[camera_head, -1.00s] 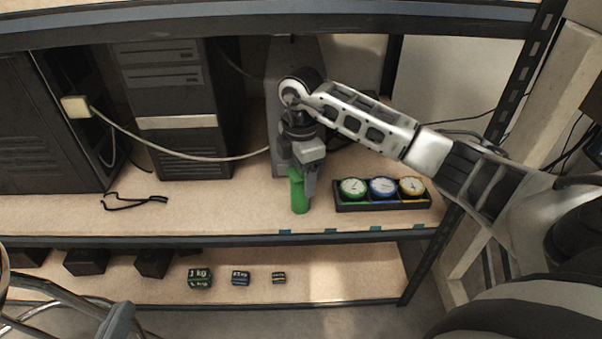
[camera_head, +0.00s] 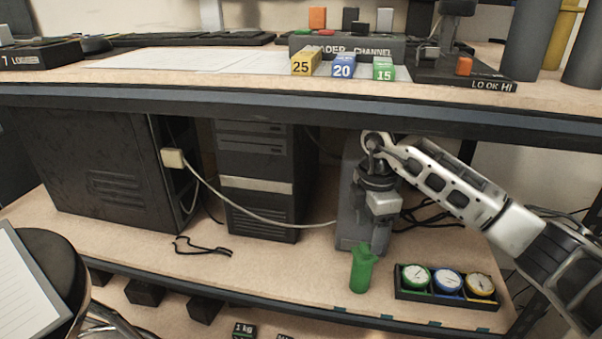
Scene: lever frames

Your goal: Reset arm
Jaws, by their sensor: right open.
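My right arm reaches in from the right under the upper shelf. My right gripper (camera_head: 376,236) points down, its jaws open and empty. It is just above and behind the green cylinder (camera_head: 362,270), with a small gap seeming to lie between them. The green cylinder stands upright on the lower shelf (camera_head: 290,268). My left gripper is not in view.
A black tray (camera_head: 398,290) with green, blue and yellow dials sits right of the cylinder. Dark computer towers (camera_head: 262,180) stand behind. The upper shelf edge (camera_head: 280,112) passes above my arm and carries yellow, blue and green numbered blocks (camera_head: 343,66).

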